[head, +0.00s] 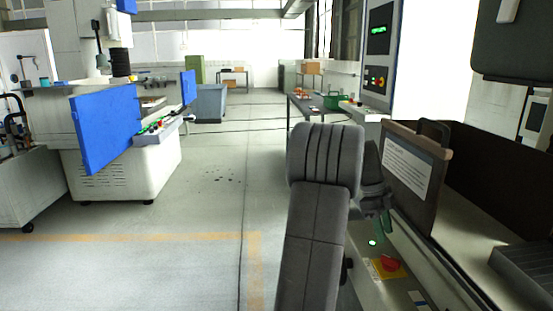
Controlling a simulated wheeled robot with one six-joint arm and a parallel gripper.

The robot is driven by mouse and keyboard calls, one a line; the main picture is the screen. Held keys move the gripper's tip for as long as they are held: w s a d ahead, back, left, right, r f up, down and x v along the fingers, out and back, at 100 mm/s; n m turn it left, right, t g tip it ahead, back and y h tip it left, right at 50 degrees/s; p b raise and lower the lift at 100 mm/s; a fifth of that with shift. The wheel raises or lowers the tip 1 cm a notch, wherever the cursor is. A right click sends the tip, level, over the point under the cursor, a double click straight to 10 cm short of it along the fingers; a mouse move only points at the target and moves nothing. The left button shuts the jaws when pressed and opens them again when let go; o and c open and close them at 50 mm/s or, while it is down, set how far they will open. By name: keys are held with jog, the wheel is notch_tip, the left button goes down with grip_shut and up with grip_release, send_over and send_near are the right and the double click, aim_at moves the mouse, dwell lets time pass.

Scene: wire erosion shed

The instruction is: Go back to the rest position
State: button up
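My grey arm rises from the bottom middle of the head view and bends right toward the machine. The dark end of the arm, with my gripper (376,207), shows only in part behind the upper link. It is beside the machine's front, left of the dark panel with a white label (409,165).
The near machine (455,262) fills the right side, with a red knob (390,264) on its front. A machine with blue panels (107,127) stands left. A table (305,106) with a green basket (332,101) is farther back. The middle floor is clear.

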send_near(391, 258)
jog(key=b+x, duration=0.2)
jog(key=x, duration=0.7)
jog(key=n, duration=0.3)
jog(key=shift+a+r+t+h+b, duration=0.1)
jog(key=shift+t+h+b, duration=0.3)
jog(key=n+t, duration=0.2)
jog(key=n, duration=0.3)
jog(key=shift+r, duration=0.1)
jog(key=shift+s, duration=0.1)
